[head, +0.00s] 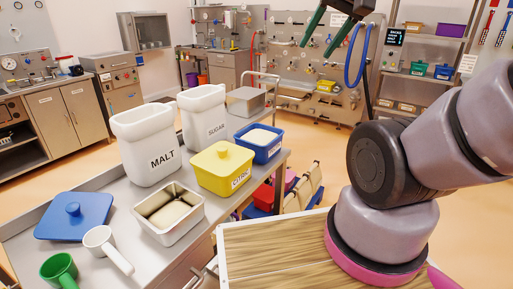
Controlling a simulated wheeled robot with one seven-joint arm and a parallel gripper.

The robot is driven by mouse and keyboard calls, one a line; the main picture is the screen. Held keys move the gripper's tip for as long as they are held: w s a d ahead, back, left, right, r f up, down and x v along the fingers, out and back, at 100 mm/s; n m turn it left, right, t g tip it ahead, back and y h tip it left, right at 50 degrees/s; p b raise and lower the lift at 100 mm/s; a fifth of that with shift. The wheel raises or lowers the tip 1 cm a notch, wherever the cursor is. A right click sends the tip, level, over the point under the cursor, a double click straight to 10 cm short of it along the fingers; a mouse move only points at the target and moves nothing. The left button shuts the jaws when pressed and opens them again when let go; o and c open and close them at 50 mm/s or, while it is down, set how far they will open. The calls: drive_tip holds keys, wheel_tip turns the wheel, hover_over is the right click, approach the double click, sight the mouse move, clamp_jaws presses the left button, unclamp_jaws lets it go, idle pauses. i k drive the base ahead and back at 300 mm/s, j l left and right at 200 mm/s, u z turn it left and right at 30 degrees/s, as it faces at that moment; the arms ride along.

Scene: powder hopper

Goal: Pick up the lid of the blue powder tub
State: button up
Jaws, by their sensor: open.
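The blue lid (74,217) with a round knob on top lies flat, knob up, on the left of the steel table. The blue powder tub (261,153) stands uncovered at the table's right end, with pale powder (260,136) inside. The lid is well apart from the tub. My gripper (316,50) shows at the top of the picture, with two dark green fingers spread apart and nothing between them. It is high up, far from the lid. Its upper part is cut off by the picture edge.
White MALT (150,142) and SUGAR (204,118) bins stand behind. A yellow lidded tub (222,168) sits beside the blue tub. A steel tray (168,212) holds a pale block. A white scoop (105,246) and green cup (59,270) are close in front of the lid.

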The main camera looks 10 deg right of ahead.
sight(69, 216)
drive_tip(key=k+j+u, duration=0.1)
drive_tip(key=u, duration=1.4)
drive_tip(key=j+z, duration=0.2)
drive_tip(key=j, duration=0.65)
drive_tip(key=j+z, duration=0.2)
drive_tip(key=j, duration=0.6)
drive_tip(key=k+j+z, duration=0.2)
drive_tip(key=j, duration=0.6)
drive_tip(key=i+l, duration=0.1)
drive_tip(key=l, duration=0.3)
drive_tip(key=i+l, duration=0.1)
drive_tip(key=l, duration=0.3)
drive_tip(key=i+l, duration=0.1)
drive_tip(key=l, duration=0.25)
